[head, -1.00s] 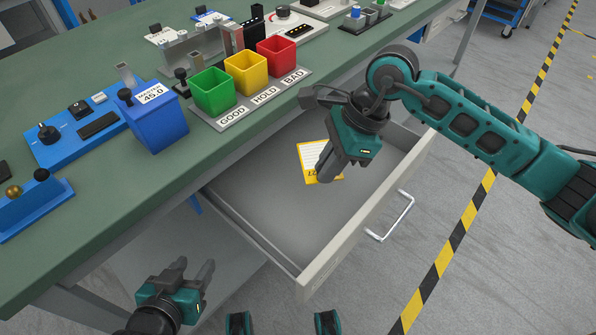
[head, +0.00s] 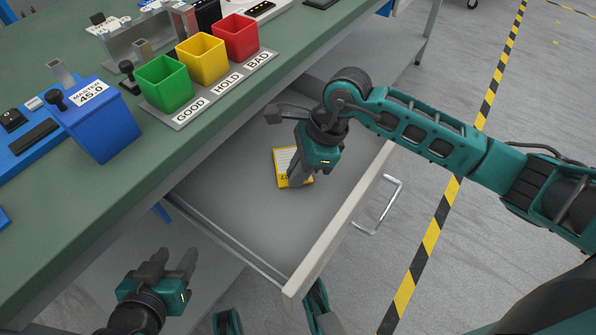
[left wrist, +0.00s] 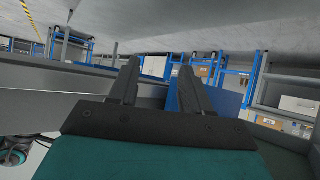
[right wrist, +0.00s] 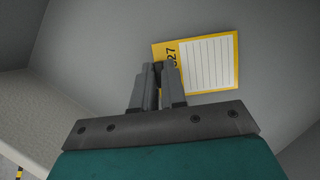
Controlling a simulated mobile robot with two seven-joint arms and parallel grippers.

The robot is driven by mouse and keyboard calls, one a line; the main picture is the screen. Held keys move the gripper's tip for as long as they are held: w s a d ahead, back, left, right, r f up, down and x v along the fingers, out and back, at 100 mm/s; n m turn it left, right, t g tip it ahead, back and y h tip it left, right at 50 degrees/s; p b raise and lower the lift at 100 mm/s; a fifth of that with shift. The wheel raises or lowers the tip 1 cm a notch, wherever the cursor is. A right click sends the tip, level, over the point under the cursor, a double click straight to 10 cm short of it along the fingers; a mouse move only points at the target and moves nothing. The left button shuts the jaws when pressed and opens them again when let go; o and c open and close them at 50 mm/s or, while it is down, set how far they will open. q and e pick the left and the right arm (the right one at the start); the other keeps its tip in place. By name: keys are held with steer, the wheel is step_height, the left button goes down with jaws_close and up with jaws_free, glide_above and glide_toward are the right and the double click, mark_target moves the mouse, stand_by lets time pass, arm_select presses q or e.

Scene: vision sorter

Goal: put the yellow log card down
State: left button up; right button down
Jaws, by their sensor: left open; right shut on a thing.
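The yellow log card (head: 284,163), with a white lined panel, is inside the open grey drawer (head: 235,215). My right gripper (head: 296,182) reaches down into the drawer and is shut on the card's edge. In the right wrist view the card (right wrist: 207,63) sticks out past the fingertips (right wrist: 160,68), with the drawer floor behind it. I cannot tell whether the card touches the floor. My left gripper (head: 172,268) is open and empty, in front of the bench and left of the drawer; its spread fingers show in the left wrist view (left wrist: 160,80).
The drawer's front wall (head: 340,225) and handle (head: 385,205) stand to the right of my right gripper. On the green bench (head: 110,200) are green (head: 165,85), yellow (head: 203,60) and red (head: 237,38) bins and a blue master block (head: 100,120). The rest of the drawer looks empty.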

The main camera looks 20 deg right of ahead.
steer(key=shift+f, duration=0.3)
steer(key=c, duration=1.2)
jaws_free()
arm_select(q)
steer(key=shift+w+d+r, duration=0.15)
arm_select(e)
steer(key=shift+r, duration=0.1)
arm_select(q)
steer(key=a+r+p, duration=0.1)
steer(key=p, duration=0.2)
steer(key=shift+s+r, duration=0.15)
steer(key=shift+s, duration=0.05)
arm_select(e)
steer(key=v, duration=1.2)
steer(key=shift+r, duration=0.1)
